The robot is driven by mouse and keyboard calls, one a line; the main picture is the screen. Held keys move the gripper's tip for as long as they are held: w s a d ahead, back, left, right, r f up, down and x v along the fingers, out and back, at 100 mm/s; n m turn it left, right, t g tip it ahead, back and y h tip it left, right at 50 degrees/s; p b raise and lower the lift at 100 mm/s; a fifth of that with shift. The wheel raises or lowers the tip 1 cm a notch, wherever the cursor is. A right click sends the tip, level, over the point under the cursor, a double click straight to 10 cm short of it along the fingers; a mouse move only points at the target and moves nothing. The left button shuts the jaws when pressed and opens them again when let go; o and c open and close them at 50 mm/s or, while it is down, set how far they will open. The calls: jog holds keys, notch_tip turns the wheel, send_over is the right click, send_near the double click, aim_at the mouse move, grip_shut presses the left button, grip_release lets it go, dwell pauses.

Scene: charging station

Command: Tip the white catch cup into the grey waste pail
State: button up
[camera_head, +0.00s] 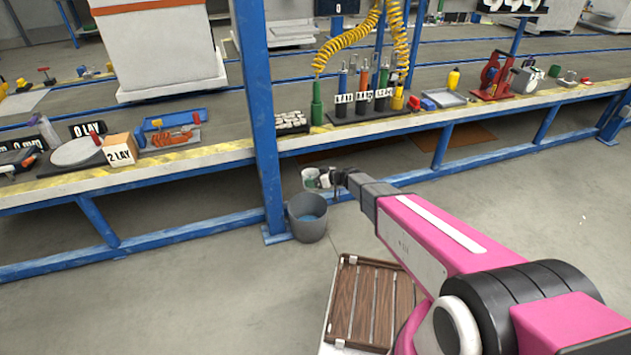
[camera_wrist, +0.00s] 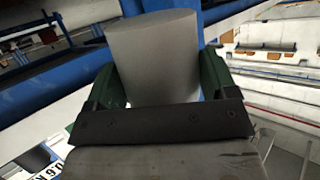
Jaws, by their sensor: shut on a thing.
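The white catch cup (camera_head: 309,176) is small in the head view, just above the far rim of the grey waste pail (camera_head: 309,226). In the wrist view the cup (camera_wrist: 155,55) looks grey in shade and sits between two green fingers. My gripper (camera_wrist: 158,82) is shut on it; in the head view my gripper (camera_head: 324,179) is small and partly hidden by my wrist. The pail stands upright on the floor and looks bluish inside. The cup's opening and contents are hidden, and its exact tilt is hard to tell.
A blue post (camera_head: 262,120) rises just left of the pail, beside the blue lower rail (camera_head: 180,238). The long workbench (camera_head: 225,152) with tools and bottles runs behind. A brown slatted panel (camera_head: 365,305) lies in front. Floor at right is clear.

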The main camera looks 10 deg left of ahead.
aim_at(312, 174)
jog(key=shift+g+h, duration=0.3)
jog(key=shift+h, duration=0.1)
jog(key=shift+w+a+f, duration=0.25)
jog(key=shift+w+a, duration=0.15)
jog(key=shift+w, duration=0.25)
jog(key=shift+w+a+f, duration=0.2)
jog(key=shift+w+a, duration=0.2)
jog(key=shift+w, duration=0.3)
jog(key=shift+w+a+f, duration=0.25)
jog(key=shift+w+a, duration=0.15)
jog(key=shift+w, duration=0.25)
jog(key=shift+w+a+f, duration=0.35)
jog(key=shift+w+f, duration=0.1)
jog(key=shift+w, duration=0.1)
jog(key=shift+w+a+f, duration=0.35)
jog(key=shift+w+f, duration=0.1)
jog(key=shift+w, duration=0.1)
